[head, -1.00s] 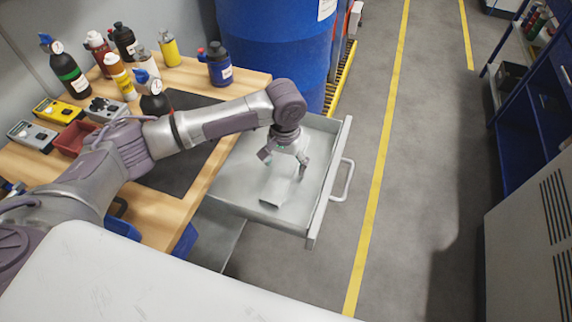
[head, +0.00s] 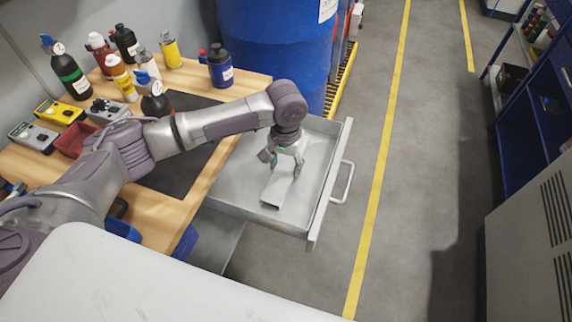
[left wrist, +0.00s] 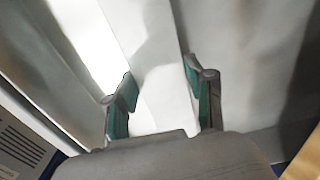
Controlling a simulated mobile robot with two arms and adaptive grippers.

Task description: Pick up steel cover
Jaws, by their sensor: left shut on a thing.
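The steel cover (head: 277,190) is a light grey, narrow metal piece in the open drawer (head: 234,186), seen in the head view. My left gripper (head: 284,160) reaches down into the drawer from above and is shut on the cover near its far end. In the left wrist view the cover (left wrist: 163,55) runs as a pale strip between the two green-padded fingers of the left gripper (left wrist: 160,77). Whether the cover still touches the drawer floor is hard to tell. My right gripper is not in view.
The drawer's front wall and handle (head: 345,182) stand to the right of the gripper. A wooden workbench (head: 255,82) with several bottles and meters is at left. A blue barrel (head: 272,50) stands behind the drawer. The floor to the right is clear.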

